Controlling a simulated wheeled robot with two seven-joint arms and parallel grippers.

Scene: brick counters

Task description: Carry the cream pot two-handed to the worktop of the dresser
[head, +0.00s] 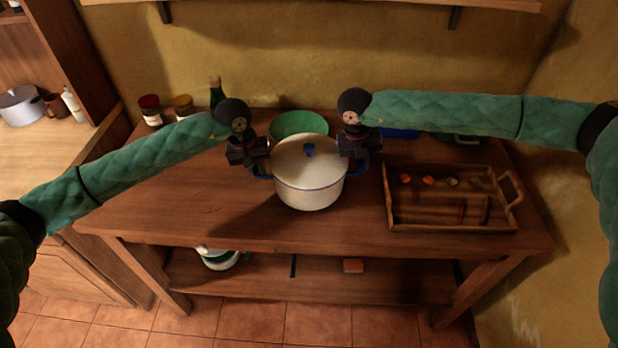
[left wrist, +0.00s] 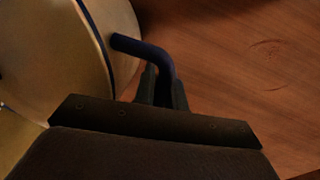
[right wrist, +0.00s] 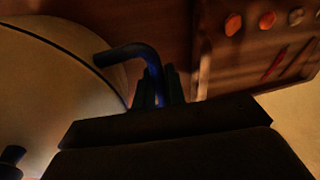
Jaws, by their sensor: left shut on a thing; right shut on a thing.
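The cream pot (head: 308,186) has a lid with a blue knob and a blue handle on each side. It is upright at the middle of a dark wooden table; I cannot tell whether it touches the top. My left gripper (head: 262,170) is shut on its left handle, which shows between the fingers in the left wrist view (left wrist: 148,48). My right gripper (head: 354,166) is shut on its right handle, seen in the right wrist view (right wrist: 135,52). The dresser worktop (head: 35,150) is pale wood at the far left.
A wooden tray (head: 450,226) with small items lies right of the pot. A green bowl (head: 299,123) is behind it, with jars (head: 151,110) and a bottle (head: 216,91) at back left. A grey pot (head: 22,106) and a brown mug (head: 56,105) stand on the dresser. The front-left tabletop is clear.

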